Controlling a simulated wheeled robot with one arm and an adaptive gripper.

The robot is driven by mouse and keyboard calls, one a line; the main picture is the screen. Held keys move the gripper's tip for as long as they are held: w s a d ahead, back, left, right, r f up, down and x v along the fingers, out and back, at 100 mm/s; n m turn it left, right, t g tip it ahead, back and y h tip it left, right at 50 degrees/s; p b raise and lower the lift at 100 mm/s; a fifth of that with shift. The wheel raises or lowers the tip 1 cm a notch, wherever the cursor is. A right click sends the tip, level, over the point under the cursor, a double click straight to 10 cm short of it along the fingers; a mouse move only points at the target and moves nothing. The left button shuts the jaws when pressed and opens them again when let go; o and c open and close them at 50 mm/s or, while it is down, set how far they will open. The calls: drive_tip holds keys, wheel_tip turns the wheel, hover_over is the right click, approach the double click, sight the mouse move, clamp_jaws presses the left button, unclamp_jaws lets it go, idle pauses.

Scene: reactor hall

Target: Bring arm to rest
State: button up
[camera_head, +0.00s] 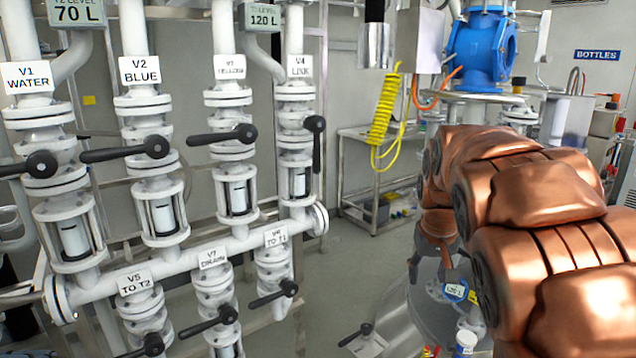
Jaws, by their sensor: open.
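My copper-coloured arm reaches in from the lower right and bends over at the centre right, its end hanging downward. My gripper (432,264) is partly hidden behind the arm, small and pointing down in front of the grey floor. It is open, and I see nothing between its fingers. It is apart from the white valve pipes to the left.
White pipes with black-handled valves fill the left, including V2 BLUE (139,71), V4 LOCK (299,66) and V7 DRAIN (212,258). A blue valve body (482,45) stands behind my arm. A metal cart (372,135) with a yellow coiled hose (384,110) is behind. Floor shows between.

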drive_tip(key=s+a+f+g, duration=0.1)
drive_tip(key=s+f, duration=0.2)
drive_tip(key=s, duration=0.9)
drive_tip(key=s+a+f+g, duration=0.1)
drive_tip(key=s+f, duration=0.3)
drive_tip(key=s, duration=0.8)
drive_tip(key=s+a+f+g+y+p, duration=0.1)
drive_tip(key=s+a+f+g, duration=0.1)
drive_tip(key=s, duration=1)
drive_tip(key=shift+s+f+g, duration=0.25)
drive_tip(key=shift+f+g, duration=0.25)
drive_tip(key=shift+f, duration=0.15)
drive_tip(key=shift+c, duration=0.7)
drive_tip(key=shift+n, duration=0.3)
